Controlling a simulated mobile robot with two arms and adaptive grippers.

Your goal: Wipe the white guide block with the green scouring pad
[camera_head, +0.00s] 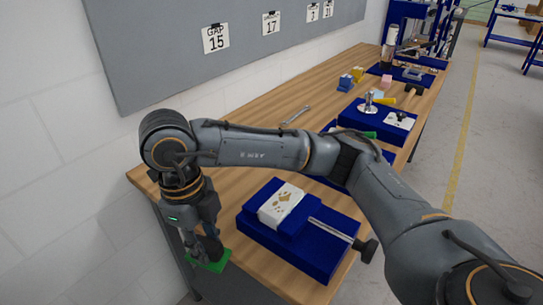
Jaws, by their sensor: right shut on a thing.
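The white guide block (267,213) sits on a raised part of a blue fixture (308,255) near the front of the bench. Brown spots mark its top. My right arm comes in from the right and bends down at the left. My right gripper (208,252) points down and is shut on the green scouring pad (218,266). The pad is at the bench's near left edge, left of the fixture and apart from the block. The gripper hides part of the pad, and I cannot tell whether it touches the bench. My left gripper is not in view.
A metal rod (331,230) with a dark knob (366,250) lies on the fixture's right side. A wrench (295,115) lies behind my arm. More blue fixtures (357,117) stand farther back. Bare wood (235,195) lies left of the block. A grey board (170,50) hangs on the wall.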

